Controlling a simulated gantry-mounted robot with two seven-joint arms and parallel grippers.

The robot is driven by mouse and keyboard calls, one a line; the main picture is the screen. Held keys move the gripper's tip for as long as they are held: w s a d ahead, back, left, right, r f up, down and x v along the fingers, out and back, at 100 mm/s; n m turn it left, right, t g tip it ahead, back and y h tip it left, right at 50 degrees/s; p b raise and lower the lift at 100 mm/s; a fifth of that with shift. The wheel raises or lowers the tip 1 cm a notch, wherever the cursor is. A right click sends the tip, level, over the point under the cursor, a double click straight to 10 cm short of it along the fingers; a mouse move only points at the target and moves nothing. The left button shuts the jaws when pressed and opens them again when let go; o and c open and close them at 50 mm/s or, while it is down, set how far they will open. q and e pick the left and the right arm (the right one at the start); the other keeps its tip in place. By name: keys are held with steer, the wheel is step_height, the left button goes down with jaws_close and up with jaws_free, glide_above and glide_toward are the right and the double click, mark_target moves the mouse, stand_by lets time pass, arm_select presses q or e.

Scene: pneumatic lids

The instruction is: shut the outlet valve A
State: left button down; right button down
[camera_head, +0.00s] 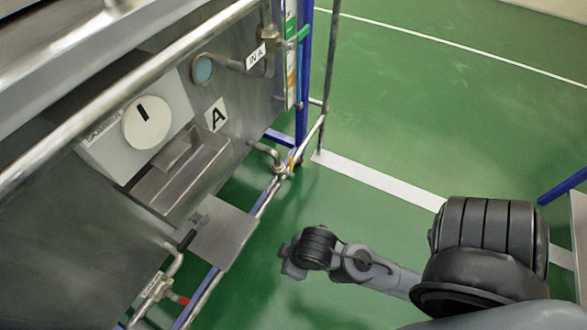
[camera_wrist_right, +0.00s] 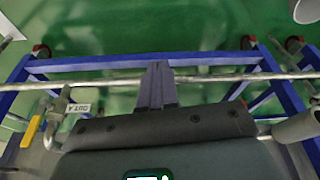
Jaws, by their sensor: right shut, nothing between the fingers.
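In the right wrist view a small white tag (camera_wrist_right: 80,108), upside down and seeming to read OUT A, sits beside a bent metal outlet pipe (camera_wrist_right: 57,120). A yellow valve handle (camera_wrist_right: 31,131) is next to that pipe at the left edge, roughly alongside it. In the head view the pipe under panel A (camera_head: 265,150) ends near a small yellow spot, too small to read. My right gripper (camera_wrist_right: 158,72) is shut and empty, to the right of the handle and apart from it. It also shows in the head view (camera_head: 287,263), away from the tank. My left gripper is out of view.
The steel tank carries an A label (camera_head: 215,115), a round dial (camera_head: 146,122) and an IN A tag (camera_head: 256,56). A horizontal rail (camera_wrist_right: 220,79) and blue frame (camera_wrist_right: 200,59) cross near my right gripper. Green floor is open at right.

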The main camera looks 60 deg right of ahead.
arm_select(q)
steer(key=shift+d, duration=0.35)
arm_select(e)
steer(key=shift+d, duration=0.3)
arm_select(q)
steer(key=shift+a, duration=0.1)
arm_select(e)
steer(key=shift+a, duration=0.1)
